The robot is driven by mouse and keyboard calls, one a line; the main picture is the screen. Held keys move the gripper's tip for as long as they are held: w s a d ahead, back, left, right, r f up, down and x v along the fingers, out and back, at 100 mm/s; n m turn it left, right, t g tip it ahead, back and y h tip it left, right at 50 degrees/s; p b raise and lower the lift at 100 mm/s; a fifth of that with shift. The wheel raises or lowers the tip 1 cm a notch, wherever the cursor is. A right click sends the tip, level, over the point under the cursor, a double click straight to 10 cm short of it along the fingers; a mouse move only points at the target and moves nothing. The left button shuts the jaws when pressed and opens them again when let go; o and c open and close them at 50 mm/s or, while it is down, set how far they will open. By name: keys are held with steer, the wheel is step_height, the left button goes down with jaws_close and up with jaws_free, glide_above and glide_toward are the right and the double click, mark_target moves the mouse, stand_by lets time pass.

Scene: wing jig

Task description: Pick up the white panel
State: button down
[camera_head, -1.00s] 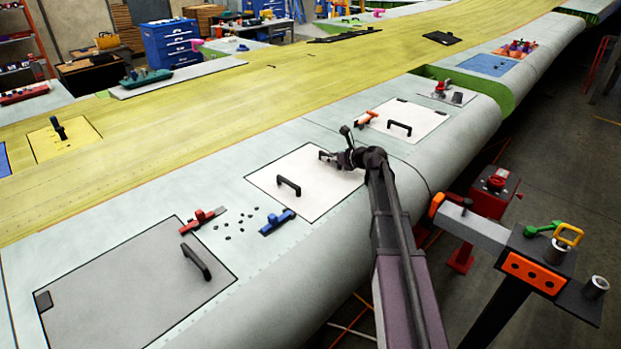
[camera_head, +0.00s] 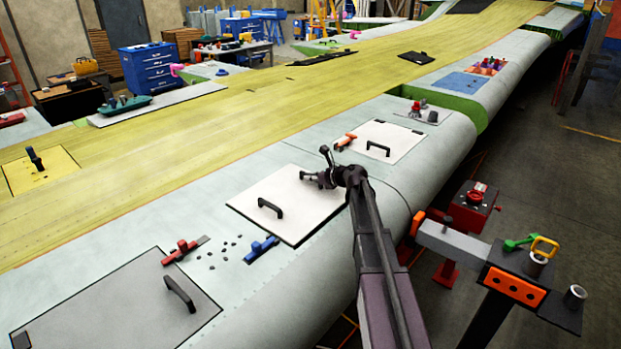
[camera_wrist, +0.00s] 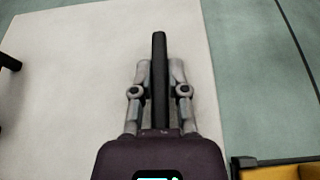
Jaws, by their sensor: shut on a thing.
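The white panel (camera_head: 285,205) is a pale rectangular plate with dark handles on the green-grey wing surface, and it also fills much of the wrist view (camera_wrist: 75,100). Its near handle (camera_head: 270,208) is free. My gripper (camera_head: 312,178) is at the panel's far handle, which is mostly hidden in the head view. In the wrist view, the two fingers of my gripper (camera_wrist: 159,92) are shut on that black handle (camera_wrist: 159,55) from both sides. The panel's lower edge looks dark and a little raised, but I cannot tell how far it is off the wing.
A blue clamp (camera_head: 262,249) and a red clamp (camera_head: 185,250) lie left of the panel, with small dark pieces between them. A grey panel (camera_head: 110,305) is farther left. Another white panel (camera_head: 385,138) with an orange-red tool (camera_head: 346,140) lies beyond my gripper.

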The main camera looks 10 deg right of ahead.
steer(key=shift+r+p, duration=3.8)
steer(key=shift+r, duration=0.3)
steer(key=shift+r, duration=0.1)
